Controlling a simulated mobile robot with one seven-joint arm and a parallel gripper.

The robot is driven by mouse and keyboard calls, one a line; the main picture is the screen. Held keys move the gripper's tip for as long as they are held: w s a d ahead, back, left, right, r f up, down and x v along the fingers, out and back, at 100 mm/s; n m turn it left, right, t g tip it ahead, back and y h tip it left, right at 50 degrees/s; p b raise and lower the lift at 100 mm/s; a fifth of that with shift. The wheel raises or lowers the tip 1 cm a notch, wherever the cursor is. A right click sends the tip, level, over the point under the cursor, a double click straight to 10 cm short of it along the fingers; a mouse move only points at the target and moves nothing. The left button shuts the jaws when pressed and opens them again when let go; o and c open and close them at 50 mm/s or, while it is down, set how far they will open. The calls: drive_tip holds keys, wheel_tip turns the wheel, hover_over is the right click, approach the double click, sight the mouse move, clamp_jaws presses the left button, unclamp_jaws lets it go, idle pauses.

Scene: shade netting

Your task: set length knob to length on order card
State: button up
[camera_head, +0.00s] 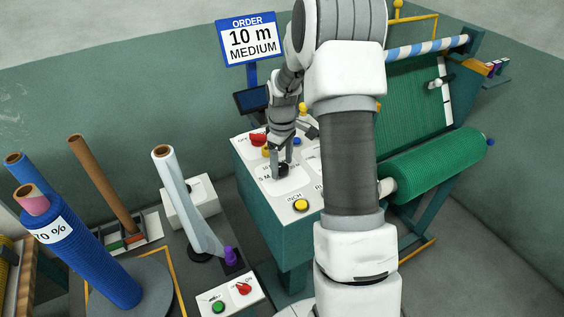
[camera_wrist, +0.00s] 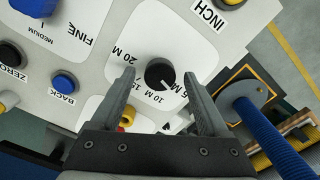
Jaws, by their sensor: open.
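The order card (camera_head: 250,40) reads "10 m MEDIUM". The length knob (camera_wrist: 160,73) is round and black with a white pointer mark, on a white panel. Around it are printed 20 M, 15, 10 M and what looks like 5 M. The mark points to the lower right, around the 10 M and 5 M labels; I cannot tell exactly which. My gripper (camera_wrist: 158,80) is open, its fingers on either side of the knob with a gap showing at each side. In the head view my gripper (camera_head: 281,164) is down at the panel and partly hides the knob (camera_head: 284,171).
The panel (camera_head: 258,191) also carries a yellow INCH button (camera_head: 301,205), a FINE/MEDIUM selector, and ZERO and BACK controls (camera_wrist: 63,82). A green net roll (camera_head: 435,165) lies at the right. Blue rolls (camera_head: 85,250) and tubes stand at the left.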

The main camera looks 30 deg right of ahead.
clamp_jaws()
drive_tip(key=shift+m, duration=0.3)
drive_tip(key=m+b, duration=0.2)
drive_tip(key=m, duration=0.2)
drive_tip(key=m+b, duration=0.1)
drive_tip(key=m, duration=0.4)
idle(0.4)
idle(0.3)
unclamp_jaws()
idle(0.3)
